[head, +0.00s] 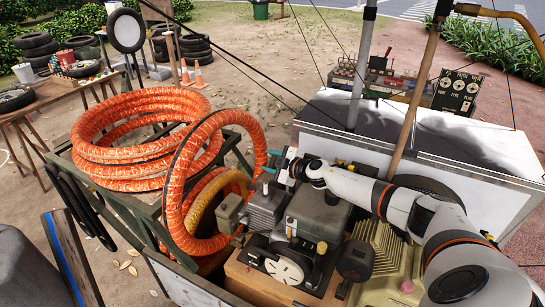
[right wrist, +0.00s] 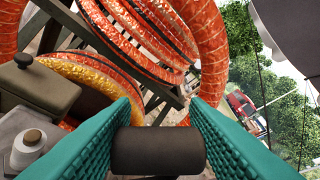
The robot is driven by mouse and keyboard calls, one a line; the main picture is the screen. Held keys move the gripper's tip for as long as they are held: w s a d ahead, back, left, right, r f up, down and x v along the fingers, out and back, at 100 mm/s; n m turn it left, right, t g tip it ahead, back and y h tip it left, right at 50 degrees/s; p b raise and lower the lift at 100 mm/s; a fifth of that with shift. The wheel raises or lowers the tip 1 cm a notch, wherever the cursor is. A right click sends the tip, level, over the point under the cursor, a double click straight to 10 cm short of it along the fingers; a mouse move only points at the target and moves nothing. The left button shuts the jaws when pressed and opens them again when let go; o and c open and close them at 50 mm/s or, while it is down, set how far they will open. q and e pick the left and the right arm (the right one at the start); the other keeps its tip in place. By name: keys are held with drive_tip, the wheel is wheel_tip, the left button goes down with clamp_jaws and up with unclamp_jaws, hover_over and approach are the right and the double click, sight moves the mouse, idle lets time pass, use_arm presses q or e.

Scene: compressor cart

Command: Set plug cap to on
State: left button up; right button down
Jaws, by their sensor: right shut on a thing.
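My right gripper (head: 277,164) reaches in from the right over the compressor engine (head: 264,208), its teal fingers beside the orange hose. In the right wrist view the two teal fingers (right wrist: 158,138) stand on either side of a dark cylindrical cap (right wrist: 158,151), which I take to be the plug cap. The gripper is shut on it. In the head view the cap is too small and hidden to make out clearly. How it sits on its plug is hidden. My left gripper is not in view.
Orange hose coils (head: 150,133) lie on the cart left of the gripper, with one loop close to the fingers. A grey box with a dark knob (right wrist: 24,61) is close by. A wooden pole (head: 414,95) and a white housing (head: 345,145) stand behind my right arm.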

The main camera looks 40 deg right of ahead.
drive_tip(key=shift+a, duration=0.15)
idle(0.3)
drive_tip(key=c, duration=0.8)
unclamp_jaws()
drive_tip(key=b+v, duration=0.6)
drive_tip(key=v, duration=0.6)
drive_tip(key=shift+c, duration=0.4)
